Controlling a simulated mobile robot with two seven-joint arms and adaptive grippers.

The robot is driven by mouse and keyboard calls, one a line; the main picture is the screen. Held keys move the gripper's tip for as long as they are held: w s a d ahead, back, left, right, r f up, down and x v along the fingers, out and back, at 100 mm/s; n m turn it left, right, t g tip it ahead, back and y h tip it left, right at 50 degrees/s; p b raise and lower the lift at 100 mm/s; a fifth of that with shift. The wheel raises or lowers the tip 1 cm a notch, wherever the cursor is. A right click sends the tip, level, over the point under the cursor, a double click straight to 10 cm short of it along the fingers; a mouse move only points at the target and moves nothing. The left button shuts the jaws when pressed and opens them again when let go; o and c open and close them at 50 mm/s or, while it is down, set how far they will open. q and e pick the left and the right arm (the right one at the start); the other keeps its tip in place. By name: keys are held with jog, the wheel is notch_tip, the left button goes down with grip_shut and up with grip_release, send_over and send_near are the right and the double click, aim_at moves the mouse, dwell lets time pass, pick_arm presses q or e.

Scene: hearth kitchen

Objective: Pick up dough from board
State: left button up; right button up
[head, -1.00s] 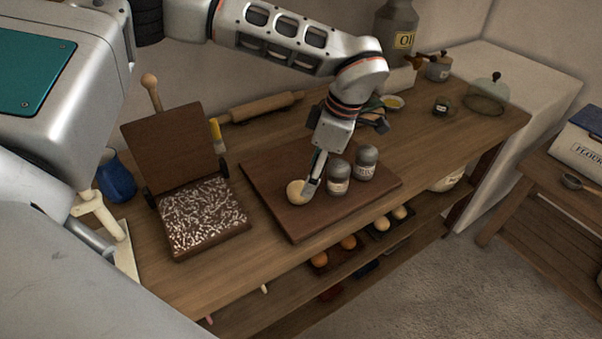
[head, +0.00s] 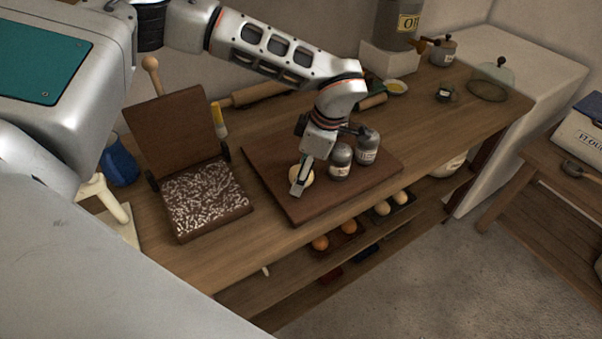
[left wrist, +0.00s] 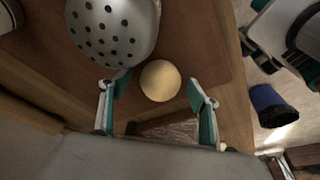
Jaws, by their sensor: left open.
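The dough (head: 308,177) is a small pale ball on the dark wooden board (head: 270,185), partly hidden by my gripper in the head view. My left gripper (head: 300,185) points down over it. In the left wrist view the dough (left wrist: 160,80) shows between the two spread fingers of my left gripper (left wrist: 158,90), with a gap on each side. The gripper is open and holds nothing. I cannot tell exactly how high the fingertips are above the board. My right gripper is not in view.
Two grey shakers (head: 340,160) (head: 367,147) stand on the board just right of the dough; a perforated lid (left wrist: 115,25) is close by in the wrist view. An open wooden press (head: 205,198) stands left of the board. A rolling pin (head: 262,93) lies behind.

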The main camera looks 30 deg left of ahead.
pick_arm(q)
jog(key=c, duration=0.9)
